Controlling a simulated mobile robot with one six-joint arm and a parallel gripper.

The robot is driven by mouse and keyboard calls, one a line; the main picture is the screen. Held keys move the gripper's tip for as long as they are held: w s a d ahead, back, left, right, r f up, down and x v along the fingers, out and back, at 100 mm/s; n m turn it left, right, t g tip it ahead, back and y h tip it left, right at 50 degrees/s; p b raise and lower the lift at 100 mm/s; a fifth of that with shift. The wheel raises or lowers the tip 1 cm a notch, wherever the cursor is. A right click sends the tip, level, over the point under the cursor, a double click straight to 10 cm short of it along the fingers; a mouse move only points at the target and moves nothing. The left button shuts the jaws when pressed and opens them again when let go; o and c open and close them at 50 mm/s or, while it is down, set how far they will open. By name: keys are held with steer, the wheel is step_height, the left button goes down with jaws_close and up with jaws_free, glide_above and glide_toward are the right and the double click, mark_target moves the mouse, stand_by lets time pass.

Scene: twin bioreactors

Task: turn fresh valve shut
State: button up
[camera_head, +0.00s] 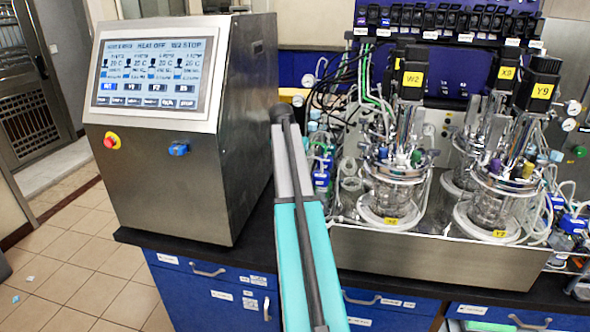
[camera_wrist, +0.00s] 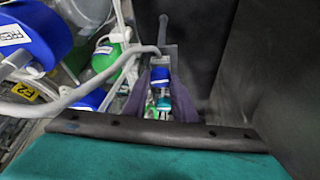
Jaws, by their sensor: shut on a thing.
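In the wrist view, my gripper (camera_wrist: 161,90) points away from the camera, its two dark fingers close in on either side of a small grey and blue valve (camera_wrist: 160,74). I take this for the fresh valve; its own label is not readable. A blue part with a white label (camera_wrist: 12,36), seemingly starting with "FRES", is at the upper left. In the head view my teal arm link stands in front, and the gripper and the valve cannot be made out there.
A grey hose (camera_wrist: 95,87) curves in from the left towards the fingers. A dark wall (camera_wrist: 265,60) lies close on the right. In the head view, a steel control cabinet (camera_head: 190,180) stands left and the glass bioreactors (camera_head: 396,190) stand right in a steel tray (camera_head: 430,258).

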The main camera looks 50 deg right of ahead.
steer(key=shift+d+m+g, duration=0.15)
steer(key=shift+m+g, duration=0.15)
steer(key=shift+m, duration=0.6)
steer(key=o, duration=1)
steer(key=shift+o, duration=0.2)
steer(key=shift+r, duration=0.15)
steer(key=shift+a+r+b, duration=0.4)
steer(key=shift+r, duration=0.1)
steer(key=b+v, duration=0.2)
steer(key=v, duration=1)
steer(key=shift+r+b, duration=0.2)
steer(key=shift+b, duration=0.2)
